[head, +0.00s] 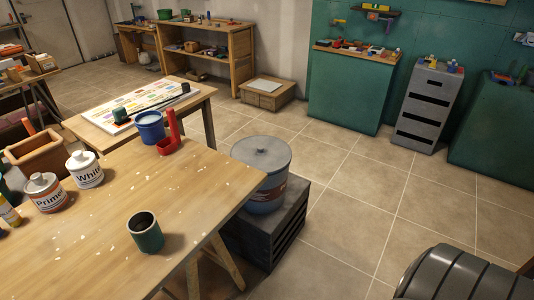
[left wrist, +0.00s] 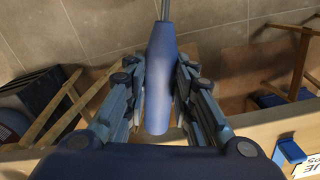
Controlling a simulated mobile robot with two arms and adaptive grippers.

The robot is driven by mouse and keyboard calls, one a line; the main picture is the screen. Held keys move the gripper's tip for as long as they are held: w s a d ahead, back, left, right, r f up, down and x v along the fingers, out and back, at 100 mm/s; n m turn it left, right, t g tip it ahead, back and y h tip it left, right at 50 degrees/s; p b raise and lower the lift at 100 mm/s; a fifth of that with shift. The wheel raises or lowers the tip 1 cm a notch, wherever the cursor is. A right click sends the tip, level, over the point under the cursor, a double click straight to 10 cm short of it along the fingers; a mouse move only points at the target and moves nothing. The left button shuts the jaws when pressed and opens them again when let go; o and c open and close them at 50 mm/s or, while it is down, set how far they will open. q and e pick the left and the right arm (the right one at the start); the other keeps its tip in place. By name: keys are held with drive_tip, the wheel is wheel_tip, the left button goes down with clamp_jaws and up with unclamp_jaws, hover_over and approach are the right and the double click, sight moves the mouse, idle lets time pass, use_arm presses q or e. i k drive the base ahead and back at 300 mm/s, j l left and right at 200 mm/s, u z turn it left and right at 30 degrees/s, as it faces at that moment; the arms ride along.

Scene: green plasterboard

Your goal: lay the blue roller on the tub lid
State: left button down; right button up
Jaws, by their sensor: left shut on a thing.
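In the left wrist view my left gripper (left wrist: 159,85) is shut on the blue handle of the roller (left wrist: 159,52). A thin metal rod runs from the handle out of the top of the picture, so the roller's head is out of view. The tub lid (head: 262,152) is a grey round lid with a small knob, on a blue tub (head: 263,190) at the right end of the near table in the head view. The lid's top is bare. Neither gripper shows in the head view, and my right gripper is in no view.
The tub stands on a dark slatted crate (head: 265,235) beside the wooden table (head: 95,255). A green cup (head: 146,236), white-labelled tins (head: 85,170), a blue pot (head: 150,127) and a red holder (head: 171,144) stand on the table. The tiled floor (head: 345,215) right of the crate is clear.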

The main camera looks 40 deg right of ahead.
sight(275, 148)
drive_tip(key=z, duration=1.4)
drive_tip(key=i+l+z, duration=0.2)
drive_tip(key=i+z, duration=0.15)
drive_tip(key=i, duration=0.15)
drive_tip(key=i+z, duration=0.35)
drive_tip(key=i, duration=0.9)
drive_tip(key=i+l+u, duration=0.15)
drive_tip(key=i, duration=0.6)
drive_tip(key=i+u, duration=0.15)
drive_tip(key=u, duration=1.25)
